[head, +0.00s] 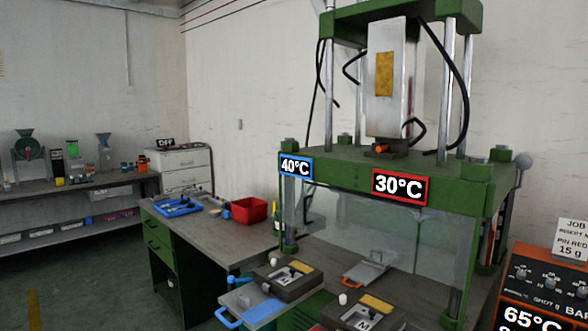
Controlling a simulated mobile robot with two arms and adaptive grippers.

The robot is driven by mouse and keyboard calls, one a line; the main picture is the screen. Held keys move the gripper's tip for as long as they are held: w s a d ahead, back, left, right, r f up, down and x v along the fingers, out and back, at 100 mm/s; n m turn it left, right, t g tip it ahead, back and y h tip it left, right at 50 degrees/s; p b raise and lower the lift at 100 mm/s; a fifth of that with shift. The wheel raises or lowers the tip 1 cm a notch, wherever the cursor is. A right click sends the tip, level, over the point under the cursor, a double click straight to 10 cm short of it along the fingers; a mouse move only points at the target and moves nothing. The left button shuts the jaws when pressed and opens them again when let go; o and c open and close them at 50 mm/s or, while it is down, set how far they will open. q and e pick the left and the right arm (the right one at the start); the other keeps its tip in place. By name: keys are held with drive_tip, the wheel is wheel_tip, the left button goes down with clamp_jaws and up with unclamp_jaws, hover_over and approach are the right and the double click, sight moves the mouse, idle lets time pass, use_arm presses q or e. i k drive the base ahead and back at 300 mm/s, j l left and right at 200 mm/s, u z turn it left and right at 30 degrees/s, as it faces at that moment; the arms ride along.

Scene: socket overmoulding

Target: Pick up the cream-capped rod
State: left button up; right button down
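Two small cream caps show near the bottom of the head view. One cream cap (342,299) stands by the dark mould block (390,322) marked M at the bottom edge. The other cream cap (273,262) is at the left side of a second dark block (287,286). I cannot tell which of them belongs to the cream-capped rod, and no rod shaft shows clearly below either cap. Neither of my grippers is in the picture.
A green press (340,177) with 40°C and 30°C signs stands behind the blocks. A red bin (249,210) and blue tray (178,208) sit on the bench at left. An orange control box (545,290) is at right.

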sight(343, 298)
drive_tip(key=i+j, duration=1.95)
drive_tip(key=i, duration=0.25)
drive_tip(key=z, duration=2.15)
drive_tip(key=l+u, duration=0.15)
drive_tip(key=l, duration=0.4)
drive_tip(key=l+u, duration=0.1)
drive_tip(key=l, duration=0.45)
drive_tip(key=l+u, duration=0.15)
drive_tip(key=l, duration=0.4)
drive_tip(key=k+l+u, duration=0.15)
drive_tip(key=l, duration=0.4)
drive_tip(key=k+l+u, duration=0.1)
drive_tip(key=l, duration=0.45)
